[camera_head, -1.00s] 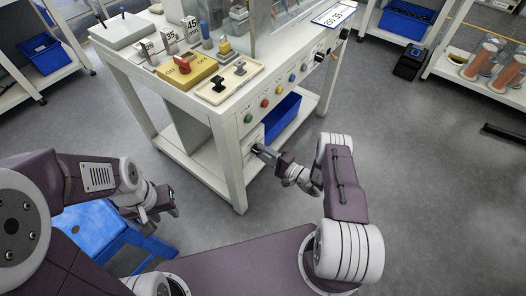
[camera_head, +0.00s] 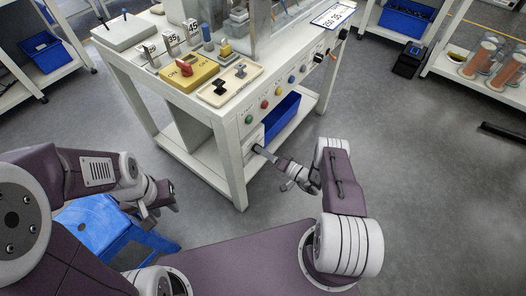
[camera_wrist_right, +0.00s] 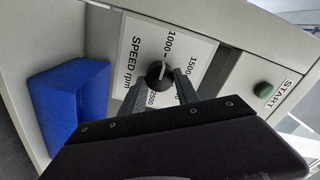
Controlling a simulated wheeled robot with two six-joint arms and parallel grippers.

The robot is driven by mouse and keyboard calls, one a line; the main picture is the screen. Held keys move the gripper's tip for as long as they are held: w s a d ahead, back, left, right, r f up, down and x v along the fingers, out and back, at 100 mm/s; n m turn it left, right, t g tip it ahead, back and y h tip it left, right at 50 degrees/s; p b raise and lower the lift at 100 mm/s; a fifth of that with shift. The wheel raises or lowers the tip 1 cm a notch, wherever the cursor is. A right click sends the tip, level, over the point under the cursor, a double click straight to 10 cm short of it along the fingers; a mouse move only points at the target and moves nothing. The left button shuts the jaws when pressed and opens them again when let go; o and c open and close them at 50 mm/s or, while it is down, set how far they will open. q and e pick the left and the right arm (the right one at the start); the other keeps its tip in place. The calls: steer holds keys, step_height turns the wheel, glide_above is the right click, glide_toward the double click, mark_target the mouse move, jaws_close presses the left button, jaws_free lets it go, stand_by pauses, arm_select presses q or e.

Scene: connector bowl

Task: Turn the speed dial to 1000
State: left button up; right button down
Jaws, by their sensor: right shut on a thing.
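The speed dial (camera_wrist_right: 158,74) is a black round knob with a white pointer line, on a white plate marked "SPEED rpm" (camera_wrist_right: 128,62). In the right wrist view its pointer faces up, roughly toward the 1000 mark (camera_wrist_right: 170,46); exact alignment is hard to tell. My right gripper (camera_wrist_right: 160,84) is shut on the dial, one finger on each side. In the head view the right gripper (camera_head: 259,150) reaches the bench's lower front, and the dial is hidden there. My left gripper (camera_head: 168,194) hangs away from the bench, above the blue stool; its jaw opening is unclear.
The white bench (camera_head: 237,165) carries a yellow ON/OFF switch box (camera_head: 188,73) and a row of coloured buttons. The green START button (camera_wrist_right: 263,90) is close to the dial plate. A blue bin (camera_wrist_right: 70,105) is beside the plate. A blue stool (camera_head: 100,228) stands at left.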

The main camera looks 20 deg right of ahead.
stand_by(0.5)
steer(key=c, duration=0.9)
jaws_free()
steer(key=p+v, duration=0.2)
steer(key=v, duration=0.7)
